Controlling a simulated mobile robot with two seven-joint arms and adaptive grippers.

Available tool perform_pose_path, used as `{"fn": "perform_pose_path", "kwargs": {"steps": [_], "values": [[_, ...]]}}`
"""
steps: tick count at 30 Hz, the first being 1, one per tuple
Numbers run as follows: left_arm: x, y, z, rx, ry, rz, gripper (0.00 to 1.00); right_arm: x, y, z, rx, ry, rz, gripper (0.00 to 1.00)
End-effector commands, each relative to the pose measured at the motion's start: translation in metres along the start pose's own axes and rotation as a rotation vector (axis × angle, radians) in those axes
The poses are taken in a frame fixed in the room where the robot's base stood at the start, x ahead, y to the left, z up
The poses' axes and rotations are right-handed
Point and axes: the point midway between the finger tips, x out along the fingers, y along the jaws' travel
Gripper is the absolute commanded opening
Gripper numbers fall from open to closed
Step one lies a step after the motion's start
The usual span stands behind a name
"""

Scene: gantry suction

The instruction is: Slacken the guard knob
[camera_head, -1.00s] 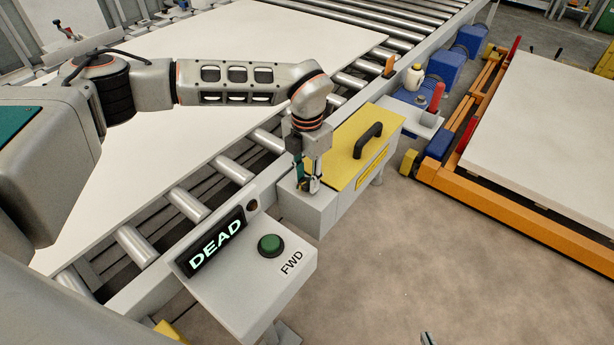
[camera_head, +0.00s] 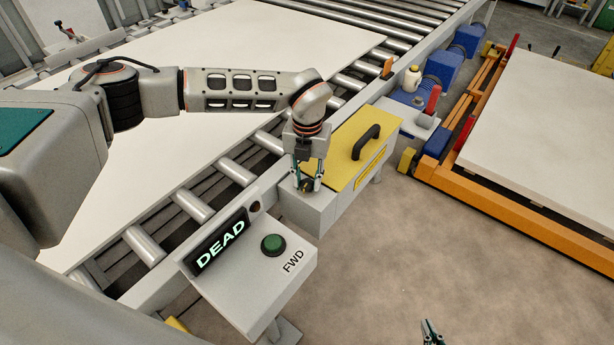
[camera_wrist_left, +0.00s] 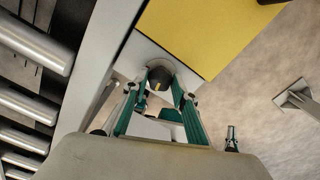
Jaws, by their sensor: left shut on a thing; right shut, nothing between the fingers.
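The guard knob (camera_wrist_left: 160,75) is a dark round knob with a light mark, on the grey housing beside the yellow guard cover (camera_head: 335,160). My left gripper (camera_head: 307,186) points down at the near end of that cover and is shut on the knob. In the left wrist view its green fingers (camera_wrist_left: 161,88) stand on both sides of the knob. My right gripper (camera_head: 432,332) is shut and empty, low over the floor at the bottom edge, well apart from the guard.
A black handle (camera_head: 367,142) stands on the yellow cover. A control box with a lit DEAD display (camera_head: 220,242) and a green FWD button (camera_head: 273,245) is nearer. Rollers (camera_head: 228,163) and a large pale board (camera_head: 130,185) lie left.

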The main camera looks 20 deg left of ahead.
Motion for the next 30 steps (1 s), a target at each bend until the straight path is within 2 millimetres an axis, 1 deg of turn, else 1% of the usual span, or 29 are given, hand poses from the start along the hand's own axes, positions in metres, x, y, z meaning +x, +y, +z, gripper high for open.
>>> {"fn": "perform_pose_path", "kwargs": {"steps": [8,20,21,22,30], "values": [[-0.0014,-0.0002,0.0008,-0.065,-0.002,-0.001,0.06,-0.0015,0.0005,-0.0032,0.0,0.001,0.0,0.0],[-0.0014,-0.0002,0.0011,-0.069,-0.002,-0.001,0.06,-0.0015,0.0006,-0.0034,0.0,0.002,0.001,0.0],[-0.0014,-0.0001,0.0011,-0.069,-0.003,-0.001,0.37,-0.0016,0.0006,-0.0034,0.0,0.002,0.001,0.0],[-0.0014,-0.0001,0.0011,-0.069,-0.003,-0.001,0.44,-0.0015,0.0006,-0.0034,0.0,0.002,0.001,0.0],[-0.0006,0.0001,0.0005,-0.068,-0.001,-0.001,0.44,-0.0015,0.0008,-0.0036,0.0,0.002,0.001,0.0]]}}
